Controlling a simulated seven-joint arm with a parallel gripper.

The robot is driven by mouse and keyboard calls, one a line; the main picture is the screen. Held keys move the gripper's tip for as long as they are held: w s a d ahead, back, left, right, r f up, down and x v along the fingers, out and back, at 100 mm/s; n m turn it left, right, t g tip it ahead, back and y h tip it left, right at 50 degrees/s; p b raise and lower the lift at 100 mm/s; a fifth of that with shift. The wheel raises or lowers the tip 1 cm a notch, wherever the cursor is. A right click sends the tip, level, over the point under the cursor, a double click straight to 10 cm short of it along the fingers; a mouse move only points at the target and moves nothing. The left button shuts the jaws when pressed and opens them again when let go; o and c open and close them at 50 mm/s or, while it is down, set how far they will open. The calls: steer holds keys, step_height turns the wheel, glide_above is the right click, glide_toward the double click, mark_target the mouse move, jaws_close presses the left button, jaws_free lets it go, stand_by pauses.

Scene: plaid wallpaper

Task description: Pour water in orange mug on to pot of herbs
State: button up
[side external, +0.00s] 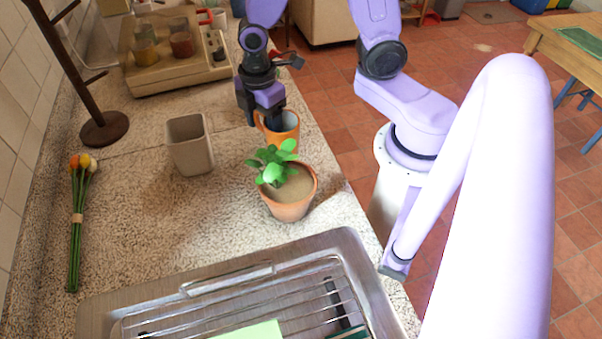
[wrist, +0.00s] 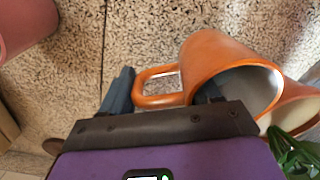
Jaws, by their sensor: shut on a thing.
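The orange mug (side external: 282,130) is at the counter's right side, just behind the potted herb. My gripper (side external: 262,115) comes down from above at its left side. In the wrist view the mug (wrist: 205,60) shows its grey inside and its handle, which lies between my two fingers (wrist: 165,92). One finger is outside the handle and the other is at the mug's rim. No water can be made out inside. The terracotta pot (side external: 290,205) holds brown soil and green leaves (side external: 272,165). Its rim (wrist: 295,105) and leaves (wrist: 290,150) show close beside the mug in the wrist view.
A beige square container (side external: 190,150) stands left of the mug. Tulips (side external: 77,215) lie at far left. A metal sink with a rack (side external: 240,285) is in front. A tray with jars (side external: 190,75) and a dark wooden stand (side external: 104,128) are behind. The counter's right edge is close to the pot.

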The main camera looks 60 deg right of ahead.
mark_target(265, 118)
steer(key=shift+s+a+r+t+h, duration=0.45)
steer(key=shift+a+r+t+h, duration=0.05)
steer(key=shift+r+t+h, duration=0.2)
steer(key=shift+s+a+r+t+h, duration=0.5)
steer(key=shift+r+t+h, duration=0.1)
steer(key=shift+r+h, duration=0.1)
steer(key=s+a+r+t+h, duration=0.1)
steer(key=r, duration=0.2)
steer(key=s+a+r+t+h, duration=0.1)
steer(key=r, duration=0.3)
steer(key=s+a+r+t+h, duration=0.1)
steer(key=r+t+h, duration=0.1)
steer(key=r, duration=0.1)
steer(key=shift+r, duration=0.25)
steer(key=shift+s+a+r+t+h, duration=0.2)
steer(key=shift+a+r+t+h, duration=0.05)
steer(key=shift+r+t+h, duration=0.5)
steer(key=shift+s+a+r+t+h, duration=0.2)
steer(key=shift+r+t+h, duration=0.05)
steer(key=shift+t+h, duration=0.1)
steer(key=shift+s+a+r, duration=0.1)
steer(key=shift+r, duration=0.1)
steer(key=shift+s+a+r+t+h+p, duration=0.15)
steer(key=shift+a+r+t+h+p, duration=0.1)
steer(key=shift+t+h+p, duration=0.25)
steer(key=shift+s+a+r+t+h, duration=0.45)
steer(key=shift+s+a+t+h, duration=0.15)
steer(key=shift+s+a+h, duration=0.15)
